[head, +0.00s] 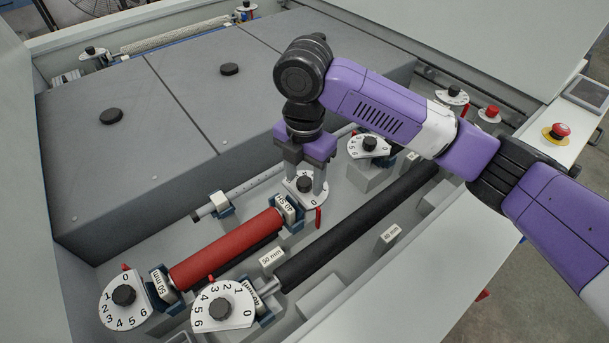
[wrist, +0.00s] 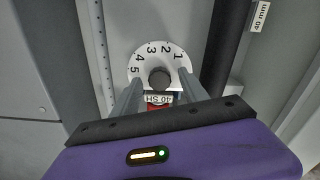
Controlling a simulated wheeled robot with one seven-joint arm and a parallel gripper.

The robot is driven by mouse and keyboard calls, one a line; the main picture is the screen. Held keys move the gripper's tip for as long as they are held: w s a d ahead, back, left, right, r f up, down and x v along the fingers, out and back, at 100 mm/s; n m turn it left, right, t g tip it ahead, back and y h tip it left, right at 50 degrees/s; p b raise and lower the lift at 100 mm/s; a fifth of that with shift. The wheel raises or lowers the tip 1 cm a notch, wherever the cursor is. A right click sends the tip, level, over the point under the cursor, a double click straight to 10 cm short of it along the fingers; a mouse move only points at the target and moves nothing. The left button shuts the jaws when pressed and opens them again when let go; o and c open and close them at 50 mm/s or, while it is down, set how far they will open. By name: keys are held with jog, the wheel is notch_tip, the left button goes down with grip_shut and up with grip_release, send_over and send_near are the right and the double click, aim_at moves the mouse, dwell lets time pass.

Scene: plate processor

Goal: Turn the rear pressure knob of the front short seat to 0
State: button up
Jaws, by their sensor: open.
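My gripper (head: 305,188) points down over a black round knob (head: 304,184) on a white numbered dial (head: 311,201) at the rear end of the red roller (head: 226,248). In the wrist view the knob (wrist: 160,78) sits between my two open fingers, with no clear contact. The dial (wrist: 157,50) shows 1 to 5 around the knob; its 0 is hidden there. In the head view a 0 shows near a red pointer (head: 318,217). A "40 SH" label (wrist: 158,99) is beside the knob. How far the fingertips reach down around it is unclear.
Two more numbered dials stand at the front, one left (head: 124,296) and one right (head: 223,305). Another dial (head: 369,146) is behind my gripper. A long black roller (head: 355,227) runs along the right. Large grey covers (head: 180,110) fill the left.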

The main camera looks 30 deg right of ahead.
aim_at(305, 181)
notch_tip(305, 181, up, 8)
jog(key=shift+f+b, duration=0.15)
jog(key=shift+b, duration=0.25)
dwell(0.4)
